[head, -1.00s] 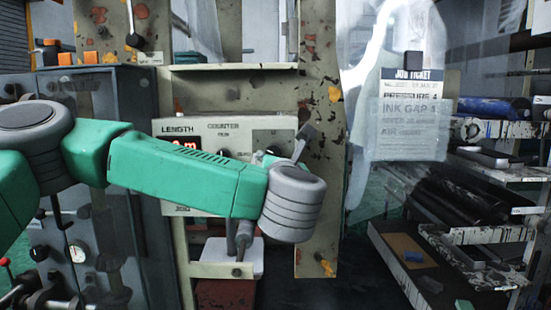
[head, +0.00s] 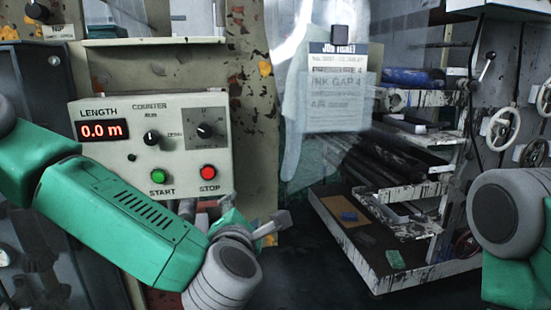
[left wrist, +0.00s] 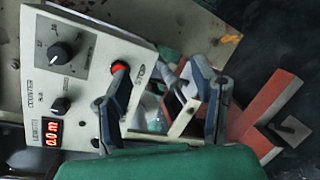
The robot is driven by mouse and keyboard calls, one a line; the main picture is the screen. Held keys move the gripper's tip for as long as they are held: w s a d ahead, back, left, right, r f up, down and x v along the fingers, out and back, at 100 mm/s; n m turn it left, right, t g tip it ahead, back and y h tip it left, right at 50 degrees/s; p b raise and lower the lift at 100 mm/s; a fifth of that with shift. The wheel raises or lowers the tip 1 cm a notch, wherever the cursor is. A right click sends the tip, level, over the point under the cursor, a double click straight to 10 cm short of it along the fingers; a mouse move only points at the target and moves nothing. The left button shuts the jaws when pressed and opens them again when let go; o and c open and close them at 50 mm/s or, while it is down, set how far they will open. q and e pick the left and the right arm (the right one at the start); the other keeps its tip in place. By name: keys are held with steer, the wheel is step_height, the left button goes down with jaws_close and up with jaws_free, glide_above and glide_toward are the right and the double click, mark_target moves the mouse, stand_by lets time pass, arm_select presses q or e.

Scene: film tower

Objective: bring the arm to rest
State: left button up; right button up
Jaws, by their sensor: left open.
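My left arm (head: 120,215) comes in from the left, in front of the counter panel, and bends down at its grey joint. My left gripper (head: 268,224) is partly hidden behind that joint, low and just right of the panel. In the left wrist view its two fingers (left wrist: 160,68) stand apart with nothing held between them. The red STOP button (left wrist: 120,67) lies near the tip of one finger in that view; I cannot tell the gap. A grey and green link of my right arm (head: 512,225) shows at the right edge; its gripper is out of view.
The counter panel (head: 110,160) reads 0.0 m, with a green START button (head: 159,176) and a red STOP button (head: 208,171). A job ticket (head: 337,85) hangs right of it. A rack (head: 375,275) with rollers stands at right. Dark floor lies between panel and rack.

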arm_select(q)
steer(key=s+a+f+m+g+h+p, duration=0.15)
steer(key=s+f+m+g, duration=0.25)
steer(key=s+f+m, duration=0.55)
steer(key=s+f+m+g+h+p, duration=0.3)
steer(key=s+f+m, duration=0.3)
steer(key=f, duration=0.6)
steer(key=s+a+f+m+g+y+p, duration=0.1)
steer(key=s+a+f+m+g, duration=0.1)
steer(key=s+a, duration=0.3)
steer(key=s+a+f+m+g+y+p, duration=0.1)
steer(key=s+a+m+g, duration=0.3)
steer(key=s, duration=0.4)
steer(key=s+a+f+m+g+y+p, duration=0.1)
steer(key=s+a+f+m, duration=0.3)
steer(key=a, duration=0.4)
steer(key=s+m+g, duration=0.1)
steer(key=s, duration=0.1)
steer(key=shift+s+g, duration=0.4)
